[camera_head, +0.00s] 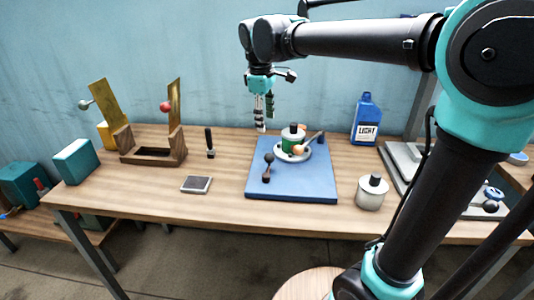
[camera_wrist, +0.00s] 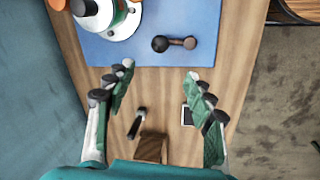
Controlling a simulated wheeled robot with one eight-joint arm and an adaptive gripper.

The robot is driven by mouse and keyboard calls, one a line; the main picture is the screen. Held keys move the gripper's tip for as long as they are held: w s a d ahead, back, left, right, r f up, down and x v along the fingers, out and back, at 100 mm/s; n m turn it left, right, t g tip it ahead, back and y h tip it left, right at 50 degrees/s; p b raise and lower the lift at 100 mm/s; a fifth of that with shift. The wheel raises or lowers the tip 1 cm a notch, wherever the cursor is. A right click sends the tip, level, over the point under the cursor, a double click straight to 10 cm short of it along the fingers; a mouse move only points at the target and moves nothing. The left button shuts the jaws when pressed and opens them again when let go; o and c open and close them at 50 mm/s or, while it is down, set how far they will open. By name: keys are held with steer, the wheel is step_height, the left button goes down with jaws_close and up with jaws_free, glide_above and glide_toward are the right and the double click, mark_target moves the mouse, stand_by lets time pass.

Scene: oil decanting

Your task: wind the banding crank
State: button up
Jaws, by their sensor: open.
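A blue board (camera_head: 258,187) lies on the wooden table. On it is a round white base (camera_head: 306,153) bearing a green-banded white pot (camera_head: 290,143) with a dark knob. A rod with wooden-coloured ends (camera_head: 312,141) slants beside the pot. A separate dark piece with a ball end (camera_head: 267,167) is at the board's left; it looks like a crank, and shows in the wrist view (camera_wrist: 175,44) lying across the board. My gripper (camera_head: 264,121) is open and empty above the board's back left; its fingers (camera_wrist: 159,74) are apart in the wrist view.
A wooden stand with brass plates (camera_head: 153,157), a dark-handled tool (camera_head: 210,142) and a grey tile (camera_head: 196,184) are left of the board. A blue bottle (camera_head: 366,118) and a white jar (camera_head: 371,192) stand right. The table's front strip is clear.

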mark_target(269, 154)
steer(key=w+f, duration=0.1)
steer(key=f, duration=0.4)
steer(key=w+f, duration=0.1)
steer(key=f, duration=0.4)
steer(key=w+d+f, duration=0.1)
steer(key=f, duration=0.4)
steer(key=shift+f, duration=0.2)
jaws_close()
